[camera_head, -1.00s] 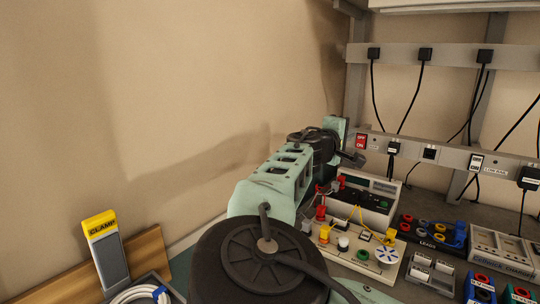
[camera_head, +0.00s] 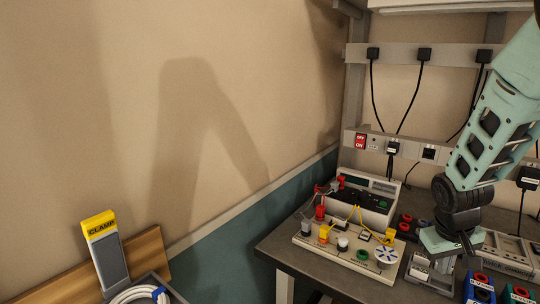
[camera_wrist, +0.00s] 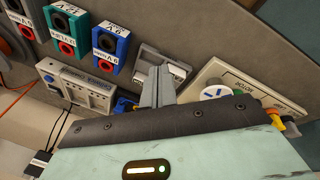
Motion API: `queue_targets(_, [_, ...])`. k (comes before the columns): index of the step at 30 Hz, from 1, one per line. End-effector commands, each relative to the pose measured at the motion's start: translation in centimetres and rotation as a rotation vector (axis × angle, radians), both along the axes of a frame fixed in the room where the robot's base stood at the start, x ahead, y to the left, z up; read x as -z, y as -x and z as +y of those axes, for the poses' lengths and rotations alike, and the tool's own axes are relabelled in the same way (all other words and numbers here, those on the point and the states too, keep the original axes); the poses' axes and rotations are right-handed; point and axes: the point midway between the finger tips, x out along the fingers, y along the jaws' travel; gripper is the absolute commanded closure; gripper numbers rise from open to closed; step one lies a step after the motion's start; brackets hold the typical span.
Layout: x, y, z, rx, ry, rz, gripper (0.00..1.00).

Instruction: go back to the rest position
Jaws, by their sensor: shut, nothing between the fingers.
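My gripper (camera_wrist: 158,86) shows in the wrist view with its fingers together and nothing between them. It hangs above the bench, over the area between the white circuit board (camera_wrist: 200,82) and the coloured socket blocks. In the head view my arm reaches down at the right, and the wrist hides part of the bench behind it. The fingers themselves are hard to make out there.
The bench (camera_head: 290,258) carries the circuit board (camera_head: 340,262) with wires, a dark-topped meter unit (camera_head: 372,203) and blue terminal blocks (camera_head: 479,287). A power strip (camera_head: 400,149) runs behind. A yellow-topped clamp box (camera_head: 106,255) stands lower left, by the wall.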

Motion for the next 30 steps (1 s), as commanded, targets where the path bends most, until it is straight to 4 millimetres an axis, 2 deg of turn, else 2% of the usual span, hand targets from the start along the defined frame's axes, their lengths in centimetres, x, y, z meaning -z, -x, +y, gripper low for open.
queue_targets(1, [-0.8,1.3,0.7,0.011,-0.053,-0.011,1.00])
queue_targets(6, [-2.5,4.4,3.0,0.008,-0.151,-0.036,1.00])
queue_targets(21, [-5.7,9.7,5.8,-0.022,-0.230,-0.096,1.00])
queue_targets(22, [-5.8,10.0,5.8,-0.023,-0.232,-0.099,1.00])
queue_targets(30, [-3.4,11.8,12.0,-0.194,-0.251,-0.025,1.00])
